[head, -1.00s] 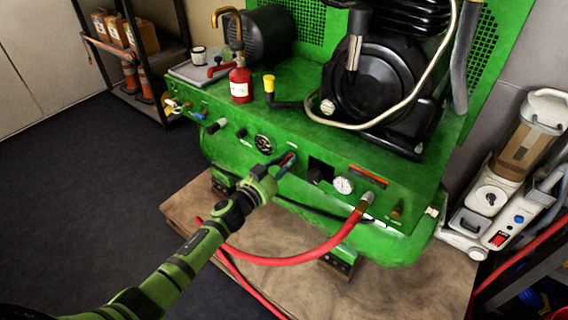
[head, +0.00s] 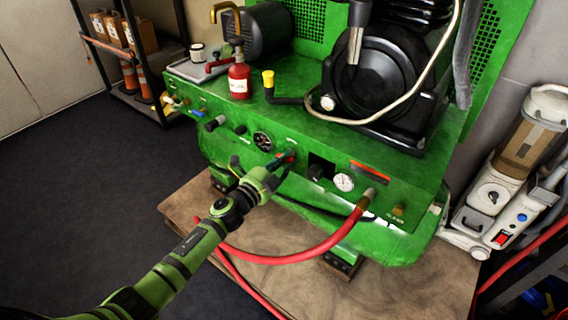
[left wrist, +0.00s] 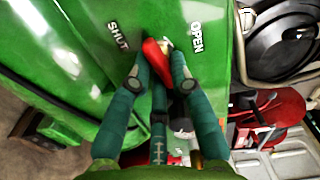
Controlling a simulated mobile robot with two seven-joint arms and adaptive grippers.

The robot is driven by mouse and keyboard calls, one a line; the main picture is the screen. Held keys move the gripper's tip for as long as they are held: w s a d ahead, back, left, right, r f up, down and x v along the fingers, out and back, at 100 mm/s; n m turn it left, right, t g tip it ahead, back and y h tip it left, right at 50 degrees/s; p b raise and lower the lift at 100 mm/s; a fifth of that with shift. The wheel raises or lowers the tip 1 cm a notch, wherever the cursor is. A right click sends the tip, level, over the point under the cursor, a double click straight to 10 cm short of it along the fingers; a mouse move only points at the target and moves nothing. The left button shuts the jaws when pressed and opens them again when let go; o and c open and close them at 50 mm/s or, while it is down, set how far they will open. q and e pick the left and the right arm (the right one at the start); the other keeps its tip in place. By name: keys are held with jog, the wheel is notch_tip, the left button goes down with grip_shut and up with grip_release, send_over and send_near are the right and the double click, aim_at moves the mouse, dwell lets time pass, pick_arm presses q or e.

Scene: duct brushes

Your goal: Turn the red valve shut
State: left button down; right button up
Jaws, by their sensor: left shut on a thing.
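The red valve handle (left wrist: 153,55) lies between the fingers of my left gripper (left wrist: 157,70) in the left wrist view. The gripper is shut on it. The word SHUT (left wrist: 117,37) is printed on the green panel to the left of the handle, and OPEN (left wrist: 196,38) to the right. The handle sits between the two words; its exact angle is partly hidden by the fingers. My right gripper is not in view.
A red hose (head: 310,256) loops below the arm. A red bottle (head: 239,82) stands on the machine's top.

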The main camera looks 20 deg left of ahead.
pick_arm(q)
jog(key=shift+m, duration=0.9)
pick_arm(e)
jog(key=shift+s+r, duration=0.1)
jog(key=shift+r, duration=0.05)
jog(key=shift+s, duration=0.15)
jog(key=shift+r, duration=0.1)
pick_arm(q)
jog(key=c, duration=1.1)
grip_release()
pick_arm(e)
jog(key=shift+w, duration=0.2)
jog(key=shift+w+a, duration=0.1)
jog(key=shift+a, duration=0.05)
pick_arm(q)
jog(key=v, duration=1.2)
